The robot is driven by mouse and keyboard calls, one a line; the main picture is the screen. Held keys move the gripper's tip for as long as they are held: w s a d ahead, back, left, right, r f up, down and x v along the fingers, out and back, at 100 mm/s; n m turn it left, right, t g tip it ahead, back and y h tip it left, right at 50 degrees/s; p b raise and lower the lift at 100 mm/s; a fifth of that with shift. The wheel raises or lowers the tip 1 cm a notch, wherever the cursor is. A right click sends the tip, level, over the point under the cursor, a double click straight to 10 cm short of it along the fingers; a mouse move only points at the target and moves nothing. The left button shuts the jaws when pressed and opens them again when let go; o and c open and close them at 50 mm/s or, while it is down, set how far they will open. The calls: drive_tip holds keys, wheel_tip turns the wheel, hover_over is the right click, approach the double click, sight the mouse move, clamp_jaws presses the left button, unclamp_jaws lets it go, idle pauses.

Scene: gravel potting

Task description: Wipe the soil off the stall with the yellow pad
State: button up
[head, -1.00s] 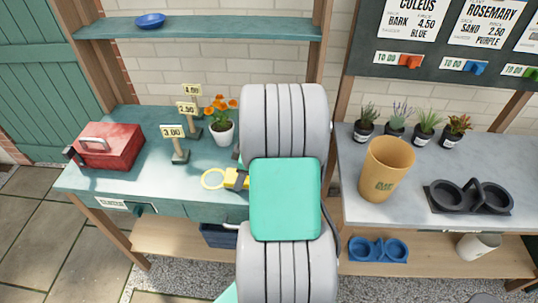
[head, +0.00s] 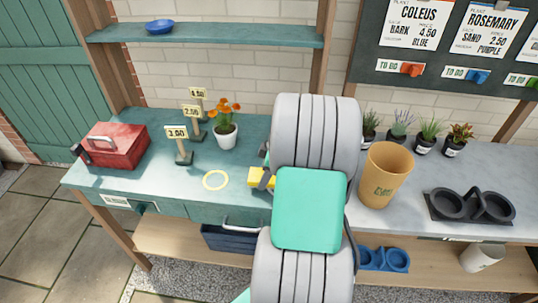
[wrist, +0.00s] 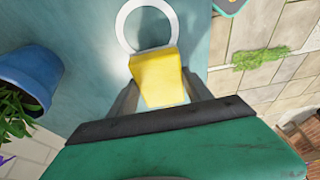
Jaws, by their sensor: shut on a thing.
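The yellow pad (wrist: 158,78) is between the two fingers of my gripper (wrist: 159,88) in the wrist view. It also shows in the head view (head: 258,178), just left of my arm, at the teal stall top (head: 190,182). I cannot tell whether the pad touches the surface. My gripper is shut on the pad and mostly hidden by my arm in the head view. A pale yellow ring (head: 215,171) lies on the stall left of the pad. I see no clear soil; the surface behind my arm is hidden.
A blue pot (wrist: 25,80) with a plant stands close to my gripper in the wrist view. A tan bucket (head: 384,178) is on the grey counter to the right.

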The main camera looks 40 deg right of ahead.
drive_tip(key=shift+a+r+p, duration=0.1)
drive_tip(key=shift+r+p, duration=1.45)
drive_tip(key=shift+r, duration=1.4)
